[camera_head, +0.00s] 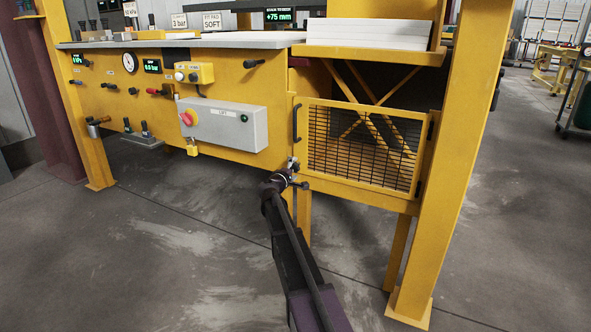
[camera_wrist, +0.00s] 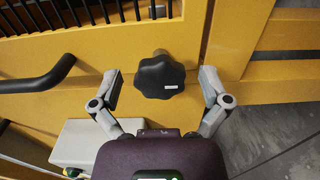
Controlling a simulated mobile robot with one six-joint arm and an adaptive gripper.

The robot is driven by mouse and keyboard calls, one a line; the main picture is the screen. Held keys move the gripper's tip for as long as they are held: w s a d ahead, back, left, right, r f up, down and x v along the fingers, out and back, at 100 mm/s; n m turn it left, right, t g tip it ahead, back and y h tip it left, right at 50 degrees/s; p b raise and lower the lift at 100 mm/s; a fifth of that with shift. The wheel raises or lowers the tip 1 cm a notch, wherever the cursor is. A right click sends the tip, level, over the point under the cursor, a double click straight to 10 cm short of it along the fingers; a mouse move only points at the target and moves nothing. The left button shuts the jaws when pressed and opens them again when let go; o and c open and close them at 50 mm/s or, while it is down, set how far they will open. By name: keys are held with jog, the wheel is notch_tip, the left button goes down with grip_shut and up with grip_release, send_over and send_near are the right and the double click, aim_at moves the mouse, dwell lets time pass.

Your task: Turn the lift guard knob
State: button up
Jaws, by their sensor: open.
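The lift guard is a yellow-framed door with black mesh (camera_head: 365,148) under the lift. A black lobed knob (camera_wrist: 160,77) with a small white mark sits on its yellow frame in the wrist view. My gripper (camera_wrist: 161,84) is open, with one finger on each side of the knob. A gap shows between each finger and the knob, so neither appears to touch it. In the head view my gripper (camera_head: 290,174) is at the lower left corner of the guard, and the arm hides most of the knob there.
A black door handle (camera_head: 297,122) stands out above my gripper; it also shows in the wrist view (camera_wrist: 40,76). A grey control box (camera_head: 225,124) with a red knob (camera_head: 187,118) is to the left. A yellow post (camera_head: 455,170) stands right. Open floor lies in front.

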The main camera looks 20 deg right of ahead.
jog(key=v, duration=1.1)
jog(key=shift+s, duration=0.2)
jog(key=s+a+f+m+g+y+p, duration=0.2)
jog(key=s+m+g+y+p, duration=0.15)
jog(key=s, duration=0.55)
jog(key=s+a+f+m+g+y+p, duration=0.25)
jog(key=s+p, duration=0.25)
jog(key=s, duration=0.3)
jog(key=s+a+r+m+g+y+p, duration=0.1)
jog(key=s+a+g+y+p, duration=0.55)
jog(key=s+a, duration=0.9)
notch_tip(320, 180, up, 37)
jog(key=s+d+t+y+p, duration=0.1)
jog(key=p, duration=3.6)
jog(key=shift+r+y+p, duration=0.25)
jog(key=shift+y+p, duration=0.05)
jog(key=shift+y, duration=0.05)
jog(key=shift+s+d+t, duration=0.1)
jog(key=shift+d+t, duration=0.05)
jog(key=shift+t, duration=0.1)
